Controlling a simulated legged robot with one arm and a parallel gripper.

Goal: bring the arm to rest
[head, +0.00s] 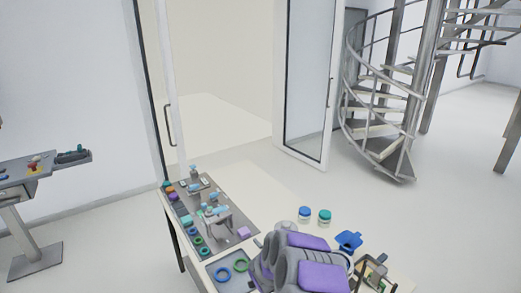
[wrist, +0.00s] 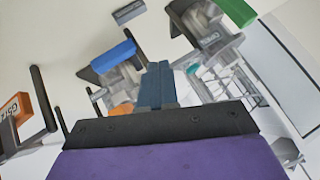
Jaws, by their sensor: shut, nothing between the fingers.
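My gripper (wrist: 157,85) shows in the wrist view as two dark blue fingers close together, beyond a black bar and a purple panel of my own arm. It is shut, and I see nothing held in it. Behind the fingers are grey fixtures, one with a blue top (wrist: 113,57) and one with a green part (wrist: 236,12). In the head view my grey and purple arm covers the near part of the workbench (head: 190,217). I cannot make out the fingertips there.
Green and blue rings lie in a grey tray (head: 213,285) left of my arm. Two small jars (head: 305,214) and a blue part (head: 348,240) stand to its right. A side table (head: 28,175) is at left. Glass doors (head: 308,85) and a spiral staircase (head: 385,120) stand behind, with open floor between.

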